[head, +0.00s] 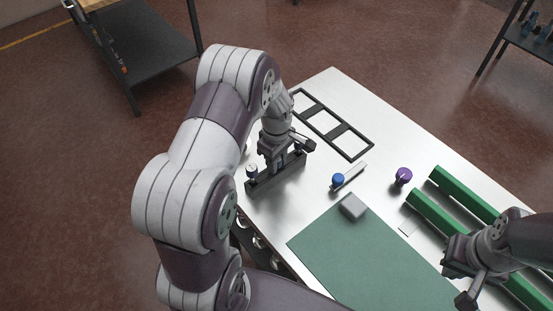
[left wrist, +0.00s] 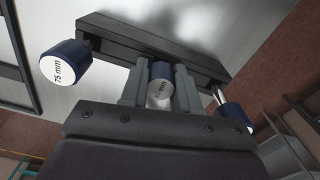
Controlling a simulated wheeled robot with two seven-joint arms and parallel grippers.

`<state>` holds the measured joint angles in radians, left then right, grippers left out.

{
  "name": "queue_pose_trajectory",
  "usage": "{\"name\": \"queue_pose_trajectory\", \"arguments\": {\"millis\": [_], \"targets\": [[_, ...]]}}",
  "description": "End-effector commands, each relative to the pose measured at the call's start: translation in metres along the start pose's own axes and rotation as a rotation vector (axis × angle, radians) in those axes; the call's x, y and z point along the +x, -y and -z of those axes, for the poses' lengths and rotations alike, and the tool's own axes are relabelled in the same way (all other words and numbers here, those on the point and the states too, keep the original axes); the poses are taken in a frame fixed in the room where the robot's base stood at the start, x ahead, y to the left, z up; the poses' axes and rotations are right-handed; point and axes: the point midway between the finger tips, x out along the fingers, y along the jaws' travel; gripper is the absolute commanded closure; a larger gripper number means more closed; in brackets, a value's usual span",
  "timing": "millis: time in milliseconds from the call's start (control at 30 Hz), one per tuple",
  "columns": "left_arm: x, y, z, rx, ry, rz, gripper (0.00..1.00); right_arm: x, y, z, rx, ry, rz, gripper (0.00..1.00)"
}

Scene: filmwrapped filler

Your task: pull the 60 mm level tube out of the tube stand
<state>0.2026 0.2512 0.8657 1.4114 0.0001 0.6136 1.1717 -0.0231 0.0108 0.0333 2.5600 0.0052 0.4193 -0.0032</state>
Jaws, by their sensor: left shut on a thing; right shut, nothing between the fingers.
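The dark tube stand (head: 262,186) is on the white table's left part, a long bar holding blue-capped tubes; it also shows in the left wrist view (left wrist: 120,35). My left gripper (left wrist: 160,90) is shut on the middle tube (left wrist: 160,72), whose end label is blurred and looks like 60 mm; this is the level tube. A 75 mm tube (left wrist: 66,66) stands at one end of the stand, and another blue-capped tube (left wrist: 234,117) at the other. The fingers hide the middle tube's lower part. My right gripper (head: 466,288) is shut and empty near the green rails.
A black three-window frame (head: 318,112) lies at the back. A blue-capped piece (head: 338,180), a purple-capped piece (head: 403,175) and a grey block (head: 352,206) lie mid-table. A green mat (head: 360,260) covers the front, and green rails (head: 440,213) lie right.

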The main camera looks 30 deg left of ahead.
Motion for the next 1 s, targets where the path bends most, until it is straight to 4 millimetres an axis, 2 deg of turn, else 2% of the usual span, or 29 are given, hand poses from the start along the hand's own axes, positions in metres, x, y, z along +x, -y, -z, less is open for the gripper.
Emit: {"name": "queue_pose_trajectory", "arguments": {"millis": [1000], "targets": [[-0.02, 0.0, 0.0, 0.0, 0.0, 0.0, 1.0, -0.018, 0.0, 0.002, 0.0, 0.0, 0.0, 1.0]]}}
